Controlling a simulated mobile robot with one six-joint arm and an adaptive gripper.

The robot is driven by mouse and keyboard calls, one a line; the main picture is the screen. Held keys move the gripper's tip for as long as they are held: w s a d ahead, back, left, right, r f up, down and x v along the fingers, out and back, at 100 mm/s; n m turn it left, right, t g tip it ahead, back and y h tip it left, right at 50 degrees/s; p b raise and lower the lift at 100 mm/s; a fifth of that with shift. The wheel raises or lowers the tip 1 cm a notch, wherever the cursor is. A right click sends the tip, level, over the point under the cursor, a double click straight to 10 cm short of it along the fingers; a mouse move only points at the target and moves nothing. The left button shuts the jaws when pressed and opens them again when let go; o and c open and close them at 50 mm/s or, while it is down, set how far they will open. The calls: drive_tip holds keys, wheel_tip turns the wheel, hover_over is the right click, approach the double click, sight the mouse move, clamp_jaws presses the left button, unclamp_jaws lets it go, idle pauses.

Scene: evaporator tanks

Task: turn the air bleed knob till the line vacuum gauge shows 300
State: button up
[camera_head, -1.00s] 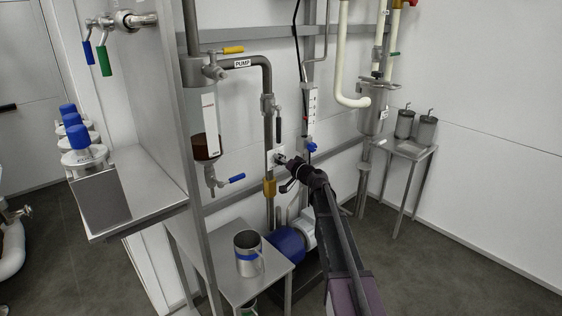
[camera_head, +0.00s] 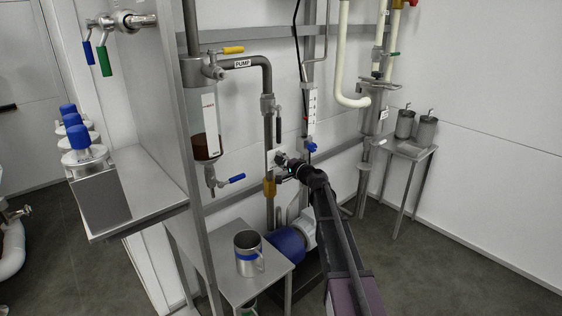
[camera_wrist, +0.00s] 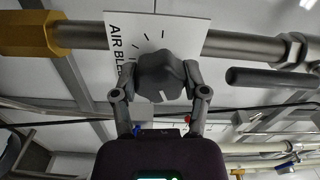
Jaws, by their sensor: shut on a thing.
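The air bleed knob (camera_wrist: 160,78) is a dark, lobed knob with a white mark on its lower edge in the wrist view. It sits in front of a white plate (camera_wrist: 190,38) with tick marks and the letters "AIR BLE"; the rest is hidden. My gripper (camera_wrist: 160,88) has one finger on each side of the knob and is shut on it. In the head view my gripper (camera_head: 286,164) reaches the small white plate (camera_head: 279,158) on the vertical pipe, covering most of the knob. I cannot make out the line vacuum gauge or its reading in either view.
A black lever handle (camera_wrist: 265,78) lies right of the knob in the wrist view, with a brass fitting (camera_wrist: 30,33) at left.

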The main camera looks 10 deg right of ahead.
drive_tip(key=shift+w, duration=0.1)
drive_tip(key=o, duration=1.1)
drive_tip(key=shift+o, duration=0.2)
drive_tip(key=v, duration=1.2)
drive_tip(key=shift+a, duration=0.1)
